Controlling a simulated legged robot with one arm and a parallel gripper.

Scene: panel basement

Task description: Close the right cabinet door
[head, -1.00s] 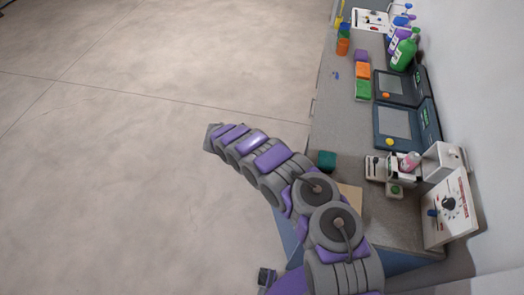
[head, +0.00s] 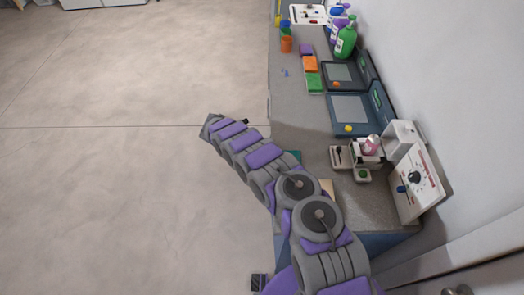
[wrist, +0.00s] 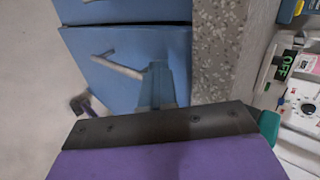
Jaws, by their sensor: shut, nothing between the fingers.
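In the wrist view a blue cabinet front (wrist: 180,50) with a pale bar handle (wrist: 118,65) lies just beyond my gripper. A dark gap divides it from another blue panel (wrist: 130,10) at the top. I cannot tell which panel is the right door or how far it stands open. My gripper (wrist: 160,128) shows as a dark plate with purple below it, shut and empty. A narrow blue piece stands in front of the panel, partly hidden by the plate. In the head view my arm reaches out left of the bench, and the cabinet front is mostly hidden.
The grey bench top (head: 300,115) holds two dark devices with screens (head: 350,108), a green bottle (head: 346,40), coloured blocks (head: 312,75) and a white dial box (head: 415,180). A wall runs along the right. The floor (head: 100,190) on the left is clear.

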